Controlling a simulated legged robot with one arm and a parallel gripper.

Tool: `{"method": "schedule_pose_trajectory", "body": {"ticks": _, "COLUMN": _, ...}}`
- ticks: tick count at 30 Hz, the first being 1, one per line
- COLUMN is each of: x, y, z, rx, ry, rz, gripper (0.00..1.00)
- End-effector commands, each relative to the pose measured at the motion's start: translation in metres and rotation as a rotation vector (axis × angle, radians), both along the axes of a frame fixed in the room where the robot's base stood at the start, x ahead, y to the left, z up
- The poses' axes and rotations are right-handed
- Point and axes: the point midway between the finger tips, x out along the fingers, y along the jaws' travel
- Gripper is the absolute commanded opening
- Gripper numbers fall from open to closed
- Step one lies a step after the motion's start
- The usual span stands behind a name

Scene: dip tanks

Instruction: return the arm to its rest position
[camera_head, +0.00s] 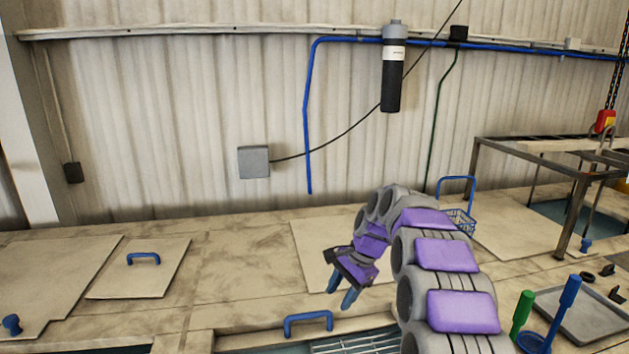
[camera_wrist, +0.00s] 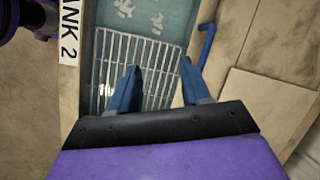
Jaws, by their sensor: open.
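My arm, grey with purple pads, reaches up from the lower right in the head view and bends over to the left. My gripper (camera_head: 340,296) hangs at its end with two blue fingers pointing down, above the worktop. In the wrist view my gripper (camera_wrist: 157,84) shows its blue fingers spread apart with nothing between them. Below them is a metal grate (camera_wrist: 128,60) at an open tank marked "TANK 2". The grate also shows partly at the bottom of the head view (camera_head: 355,343).
A blue handle (camera_head: 309,322) stands by the tank. A lid with a blue handle (camera_head: 143,258) lies at left. A blue wire basket (camera_head: 459,219) and a metal frame (camera_head: 571,205) stand right. A grey tray (camera_head: 590,318) and green-handled tool (camera_head: 522,313) are lower right.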

Motion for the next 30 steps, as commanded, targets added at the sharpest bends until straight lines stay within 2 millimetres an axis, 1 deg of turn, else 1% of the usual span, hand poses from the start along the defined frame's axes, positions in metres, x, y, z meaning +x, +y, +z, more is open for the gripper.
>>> {"method": "schedule_pose_trajectory", "body": {"ticks": 1, "x": -0.016, "y": 0.0, "z": 0.001, "rx": -0.009, "ry": -0.007, "rz": 0.032, "gripper": 0.47}}
{"method": "schedule_pose_trajectory", "body": {"ticks": 7, "x": -0.078, "y": -0.005, "z": 0.0, "rx": -0.052, "ry": -0.025, "rz": 0.175, "gripper": 0.47}}
{"method": "schedule_pose_trajectory", "body": {"ticks": 14, "x": -0.156, "y": -0.015, "z": -0.01, "rx": -0.107, "ry": -0.039, "rz": 0.34, "gripper": 0.47}}
{"method": "schedule_pose_trajectory", "body": {"ticks": 20, "x": -0.228, "y": -0.026, "z": -0.028, "rx": -0.154, "ry": -0.043, "rz": 0.484, "gripper": 0.47}}
{"method": "schedule_pose_trajectory", "body": {"ticks": 21, "x": -0.243, "y": -0.029, "z": -0.034, "rx": -0.162, "ry": -0.041, "rz": 0.513, "gripper": 0.47}}
{"method": "schedule_pose_trajectory", "body": {"ticks": 23, "x": -0.265, "y": -0.033, "z": -0.041, "rx": -0.176, "ry": -0.042, "rz": 0.556, "gripper": 0.47}}
{"method": "schedule_pose_trajectory", "body": {"ticks": 24, "x": -0.281, "y": -0.036, "z": -0.047, "rx": -0.184, "ry": -0.04, "rz": 0.586, "gripper": 0.47}}
{"method": "schedule_pose_trajectory", "body": {"ticks": 26, "x": -0.302, "y": -0.041, "z": -0.056, "rx": -0.199, "ry": -0.041, "rz": 0.629, "gripper": 0.47}}
{"method": "schedule_pose_trajectory", "body": {"ticks": 27, "x": -0.318, "y": -0.044, "z": -0.063, "rx": -0.206, "ry": -0.038, "rz": 0.658, "gripper": 0.47}}
{"method": "schedule_pose_trajectory", "body": {"ticks": 29, "x": -0.34, "y": -0.049, "z": -0.073, "rx": -0.219, "ry": -0.037, "rz": 0.701, "gripper": 0.47}}
{"method": "schedule_pose_trajectory", "body": {"ticks": 30, "x": -0.356, "y": -0.052, "z": -0.08, "rx": -0.226, "ry": -0.031, "rz": 0.73, "gripper": 0.47}}
